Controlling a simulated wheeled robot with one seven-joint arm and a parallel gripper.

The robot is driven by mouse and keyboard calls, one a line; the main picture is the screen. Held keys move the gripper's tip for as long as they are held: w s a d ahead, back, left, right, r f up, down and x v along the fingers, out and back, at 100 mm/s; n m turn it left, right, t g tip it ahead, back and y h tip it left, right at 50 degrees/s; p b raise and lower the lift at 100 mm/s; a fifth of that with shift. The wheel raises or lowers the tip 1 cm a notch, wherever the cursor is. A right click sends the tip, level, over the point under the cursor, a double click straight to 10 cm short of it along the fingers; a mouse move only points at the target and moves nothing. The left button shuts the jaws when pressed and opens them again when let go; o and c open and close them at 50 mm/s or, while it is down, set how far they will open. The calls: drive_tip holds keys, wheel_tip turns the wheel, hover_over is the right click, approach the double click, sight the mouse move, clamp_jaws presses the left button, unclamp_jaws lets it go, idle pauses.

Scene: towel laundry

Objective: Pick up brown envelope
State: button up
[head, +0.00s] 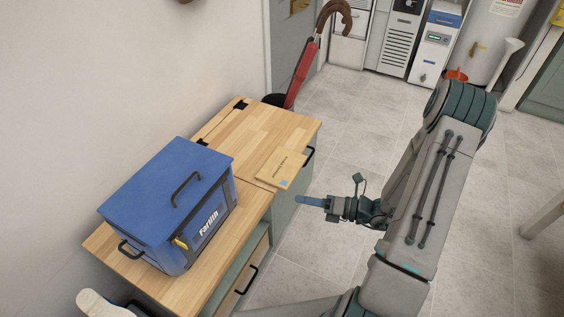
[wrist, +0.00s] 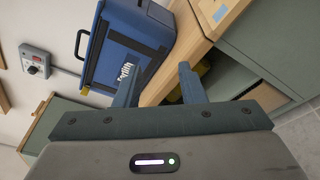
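The brown envelope (head: 281,167) lies flat on the wooden cabinet top, near its right edge, with dark lettering and a small blue stamp. A tan surface with a blue patch at the top of the wrist view (wrist: 229,14) appears to be part of it. My gripper (head: 302,201) is to the right of and nearer than the envelope, beyond the cabinet's edge, and does not touch it. In the wrist view my gripper (wrist: 157,76) has its two fingers apart with nothing held between them.
A blue lidded box (head: 170,205) marked "Farlith" stands on the wooden cabinet top (head: 255,130), left of the envelope. The cabinet has dark handles on its front. A red umbrella (head: 302,75) leans behind it. Bare tiled floor (head: 345,130) lies to the right.

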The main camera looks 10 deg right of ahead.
drive_tip(key=w+d+f+m+t+h+p, duration=0.2)
drive_tip(key=d+f+m+t+h, duration=0.5)
drive_tip(key=m, duration=0.6)
drive_tip(key=t+y+b, duration=0.1)
drive_tip(key=b, duration=0.1)
approach(282, 167)
drive_tip(key=shift+w+a+f+b, duration=0.1)
drive_tip(key=shift+w+b, duration=0.15)
drive_tip(key=shift+w, duration=0.5)
drive_tip(key=shift+w+f+b, duration=0.1)
drive_tip(key=shift+w+b, duration=0.1)
drive_tip(key=shift+w, duration=0.55)
drive_tip(key=shift+w+f+b, duration=0.15)
drive_tip(key=shift+w+b, duration=0.1)
drive_tip(key=shift+w, duration=0.5)
clamp_jaws()
